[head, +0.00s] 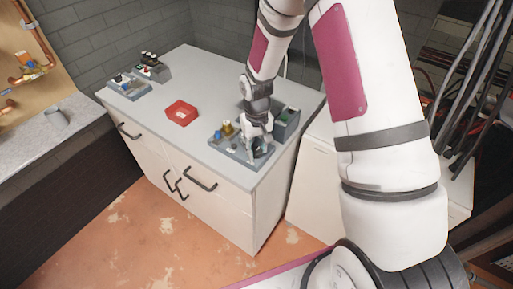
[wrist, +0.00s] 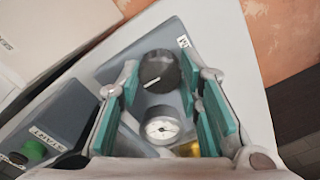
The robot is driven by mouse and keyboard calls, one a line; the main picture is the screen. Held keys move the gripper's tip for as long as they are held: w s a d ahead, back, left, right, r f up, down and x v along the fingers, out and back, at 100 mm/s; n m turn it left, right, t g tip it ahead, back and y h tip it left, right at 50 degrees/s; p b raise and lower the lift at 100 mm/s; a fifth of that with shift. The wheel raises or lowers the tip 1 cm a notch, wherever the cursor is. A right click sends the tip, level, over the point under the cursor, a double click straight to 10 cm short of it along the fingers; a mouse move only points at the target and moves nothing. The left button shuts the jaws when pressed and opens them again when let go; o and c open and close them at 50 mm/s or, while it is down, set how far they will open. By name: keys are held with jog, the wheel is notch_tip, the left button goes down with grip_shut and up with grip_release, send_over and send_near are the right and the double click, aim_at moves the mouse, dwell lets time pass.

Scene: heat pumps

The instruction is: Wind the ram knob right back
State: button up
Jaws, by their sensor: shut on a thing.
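The ram knob (wrist: 159,69) is a round black knob on a grey-blue panel in the wrist view. Its white pointer line points to the lower left of that picture. A partly cut-off label ending in M lies beside it. My gripper (wrist: 160,80) has its teal-padded fingers on both sides of the knob and is shut on it.
A red tray (head: 181,113) and more control units (head: 130,86) are farther left.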

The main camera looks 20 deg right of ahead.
jog(key=o, duration=0.9)
jog(key=shift+c, duration=0.2)
notch_tip(320, 180, up, 12)
notch_tip(320, 180, up, 17)
jog(key=t, duration=0.3)
send_over(256, 150)
jog(key=s, duration=0.9)
jog(key=s+r+t, duration=0.1)
jog(key=s+r, duration=0.2)
jog(key=s, duration=0.4)
jog(key=s+r+t, duration=0.1)
jog(key=s+r, duration=0.2)
jog(key=s, duration=0.5)
jog(key=shift+r+m+t, duration=0.25)
jog(key=shift+m+t, duration=0.05)
